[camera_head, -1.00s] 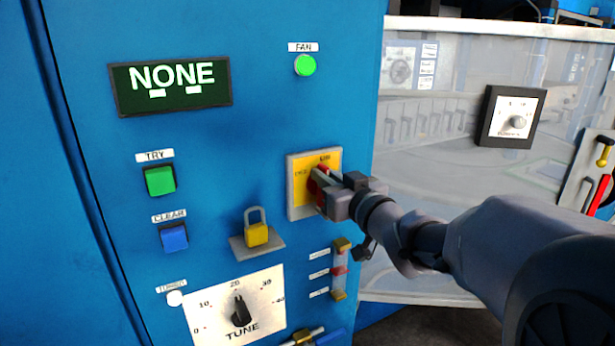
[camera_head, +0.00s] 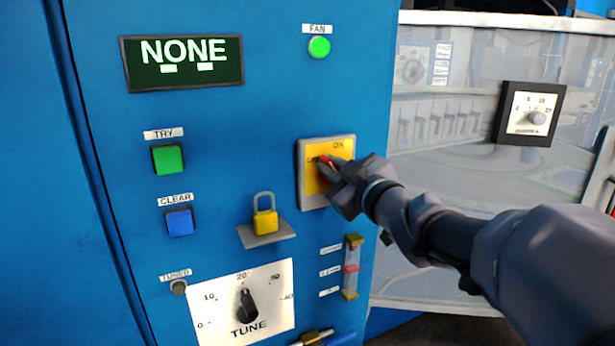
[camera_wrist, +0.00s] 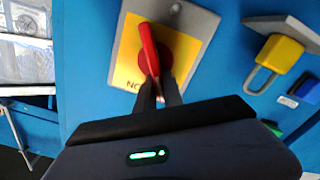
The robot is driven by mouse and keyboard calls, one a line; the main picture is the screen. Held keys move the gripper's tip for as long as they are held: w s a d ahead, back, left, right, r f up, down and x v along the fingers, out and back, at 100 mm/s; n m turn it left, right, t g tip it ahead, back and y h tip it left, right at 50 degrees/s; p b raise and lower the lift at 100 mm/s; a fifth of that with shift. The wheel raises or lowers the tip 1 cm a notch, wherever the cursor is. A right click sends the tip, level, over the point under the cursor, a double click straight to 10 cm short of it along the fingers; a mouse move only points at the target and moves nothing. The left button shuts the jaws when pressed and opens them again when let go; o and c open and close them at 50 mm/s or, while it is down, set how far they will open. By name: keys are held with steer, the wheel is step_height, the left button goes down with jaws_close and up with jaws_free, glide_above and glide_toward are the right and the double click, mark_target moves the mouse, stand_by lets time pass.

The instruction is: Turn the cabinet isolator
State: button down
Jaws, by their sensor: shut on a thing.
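The cabinet isolator is a red rotary handle (camera_head: 325,159) on a yellow plate (camera_head: 312,183) with a grey surround, on the blue cabinet front. My gripper (camera_head: 331,169) is shut on the handle, and its wrist is tilted. In the wrist view the red handle (camera_wrist: 149,48) is a long bar across a round red base, slightly slanted. The fingers (camera_wrist: 159,92) close around its lower end in that picture. A label beside that end is partly legible and seems to be ON. In the head view the fingers hide much of the handle.
A yellow padlock (camera_head: 265,223) stands on a small grey ledge, left of and below the isolator. The green TRY button (camera_head: 168,158), blue CLEAR button (camera_head: 180,221) and TUNE dial (camera_head: 246,306) are further left. The FAN lamp (camera_head: 319,47) is green. The display (camera_head: 183,62) reads NONE.

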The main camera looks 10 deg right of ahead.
steer(key=n+b, duration=0.2)
steer(key=n, duration=0.1)
steer(key=f+n+b, duration=0.1)
steer(key=n+b, duration=0.2)
steer(key=n, duration=0.1)
steer(key=a+f+n+b, duration=0.1)
steer(key=n+b, duration=0.2)
steer(key=n, duration=0.1)
steer(key=shift+s+a+f, duration=0.1)
steer(key=shift+s+f, duration=0.1)
steer(key=shift+f, duration=0.05)
steer(key=shift+n, duration=0.3)
steer(key=c, duration=1.5)
jaws_free()
steer(key=shift+o, duration=0.2)
steer(key=shift+s, duration=0.1)
